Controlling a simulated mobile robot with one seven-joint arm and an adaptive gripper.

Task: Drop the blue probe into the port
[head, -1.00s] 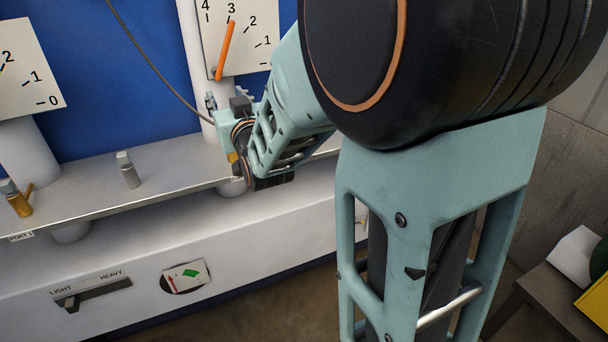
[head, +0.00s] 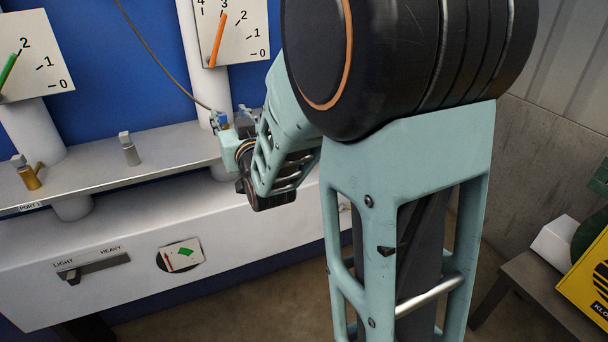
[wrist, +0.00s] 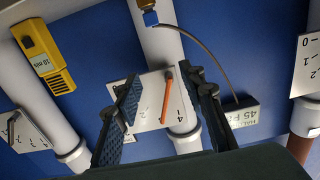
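The blue probe (wrist: 150,18) shows at the top of the wrist view, in front of a white pipe, with a dark cable running from it. In the head view a small blue piece (head: 222,118), likely the same probe, shows beside my gripper at the middle post. My gripper (wrist: 160,74) is open, its two dark fingers well apart with nothing held between them. The probe lies outside the fingers in the wrist view. A brass fitting (head: 29,178) with a grey cap stands on the shelf above the PORT 1 label (head: 31,207) at the far left; its opening is not clear.
A metal shelf (head: 90,172) runs along the panel with a grey fitting (head: 130,149). Gauge plates with green (head: 8,70) and orange (head: 217,40) pointers stand above. A LIGHT/HEAVY slider (head: 92,264) is below. A side table (head: 535,300) with a yellow box (head: 588,275) is right.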

